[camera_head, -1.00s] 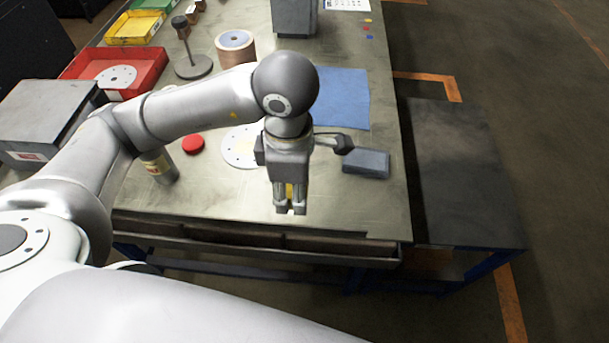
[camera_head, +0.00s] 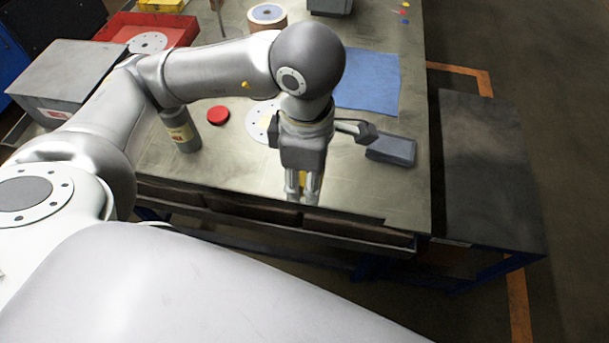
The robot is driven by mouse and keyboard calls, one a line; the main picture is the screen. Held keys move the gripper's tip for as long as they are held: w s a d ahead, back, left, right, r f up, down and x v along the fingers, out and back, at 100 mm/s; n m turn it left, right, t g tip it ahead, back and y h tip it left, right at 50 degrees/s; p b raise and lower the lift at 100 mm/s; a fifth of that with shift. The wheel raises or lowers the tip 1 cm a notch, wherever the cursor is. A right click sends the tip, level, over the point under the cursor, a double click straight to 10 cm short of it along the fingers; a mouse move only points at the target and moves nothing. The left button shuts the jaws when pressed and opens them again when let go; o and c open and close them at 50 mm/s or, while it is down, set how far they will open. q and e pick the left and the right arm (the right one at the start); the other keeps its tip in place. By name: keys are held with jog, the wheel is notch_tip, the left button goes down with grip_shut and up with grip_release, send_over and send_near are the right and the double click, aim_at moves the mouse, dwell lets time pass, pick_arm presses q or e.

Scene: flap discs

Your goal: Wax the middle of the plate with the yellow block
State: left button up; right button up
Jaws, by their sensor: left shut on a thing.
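The white round plate (camera_head: 258,123), with small dark holes, lies on the metal table; my left gripper and wrist hide its right part. A pale yellowish patch shows on it. My left gripper (camera_head: 302,190) points down over the table, on the near side and to the right of the plate in the picture. It is shut on the yellow block (camera_head: 302,180), of which only a sliver shows between the fingers. Whether the block touches the table cannot be told. My right gripper is not in view.
A grey block (camera_head: 391,150) lies right of the gripper, and a blue cloth (camera_head: 370,82) behind it. A red lid (camera_head: 217,115) and a bottle (camera_head: 181,131) stand left. A red tray (camera_head: 180,32) is at the back. The table's front edge is close to the gripper.

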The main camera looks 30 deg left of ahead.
pick_arm(q)
jog(key=w+b, duration=0.5)
jog(key=w, duration=0.8)
jog(key=shift+w+d, duration=0.2)
jog(key=shift+f, duration=0.1)
notch_tip(320, 180, down, 6)
jog(key=b, duration=0.6)
jog(key=shift+f, duration=0.2)
notch_tip(320, 180, down, 4)
jog(key=b, duration=0.3)
jog(key=shift+f+b, duration=0.15)
jog(key=shift+b, duration=0.25)
jog(key=shift+f+b, duration=0.35)
jog(key=shift+f, duration=0.3)
jog(key=shift+r, duration=0.15)
